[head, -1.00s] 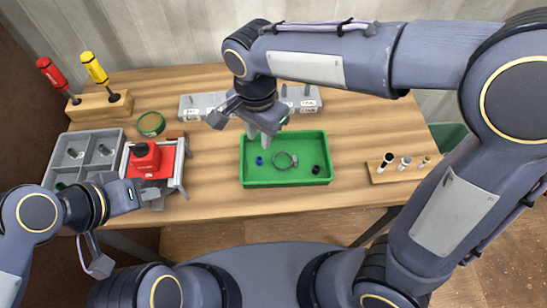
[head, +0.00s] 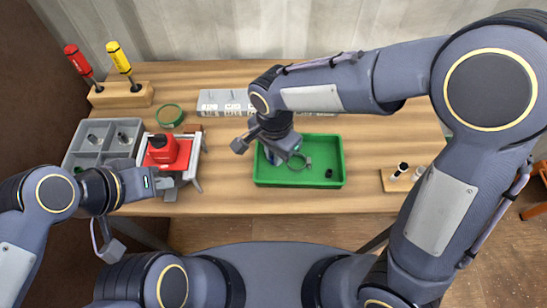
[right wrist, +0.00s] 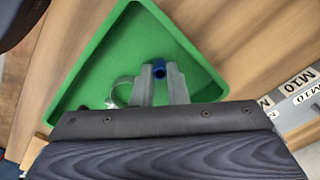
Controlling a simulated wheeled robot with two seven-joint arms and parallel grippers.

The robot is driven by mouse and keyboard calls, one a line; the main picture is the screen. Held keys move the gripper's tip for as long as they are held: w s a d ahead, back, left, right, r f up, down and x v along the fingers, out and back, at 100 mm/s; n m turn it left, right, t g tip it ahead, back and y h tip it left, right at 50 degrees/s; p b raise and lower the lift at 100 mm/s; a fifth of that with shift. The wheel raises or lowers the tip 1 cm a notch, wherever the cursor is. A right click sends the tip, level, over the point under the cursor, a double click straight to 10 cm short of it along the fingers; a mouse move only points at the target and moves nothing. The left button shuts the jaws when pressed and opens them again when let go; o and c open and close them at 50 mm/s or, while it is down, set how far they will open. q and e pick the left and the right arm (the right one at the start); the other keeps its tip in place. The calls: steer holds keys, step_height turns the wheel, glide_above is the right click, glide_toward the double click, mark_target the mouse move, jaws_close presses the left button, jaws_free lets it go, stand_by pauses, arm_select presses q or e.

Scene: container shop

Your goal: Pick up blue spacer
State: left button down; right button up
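The blue spacer (right wrist: 159,69) is a small blue ring in the green tray (right wrist: 62,90). In the right wrist view it sits between the tips of my right gripper (right wrist: 161,75), whose two fingers are apart on either side of it. I cannot tell whether they touch it. In the head view my right gripper (head: 274,157) reaches down into the left part of the tray (head: 300,184) and hides most of the spacer. My left gripper (head: 167,187) is beside the red vise-like block (head: 168,153); its finger opening is unclear.
A grey clamp ring (head: 299,162) and a small black part (head: 328,173) lie in the tray. A labelled grey rack (head: 222,101) stands behind it. A grey compartment box (head: 90,158) is at left, a wooden peg block (head: 396,182) at right.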

jaws_close()
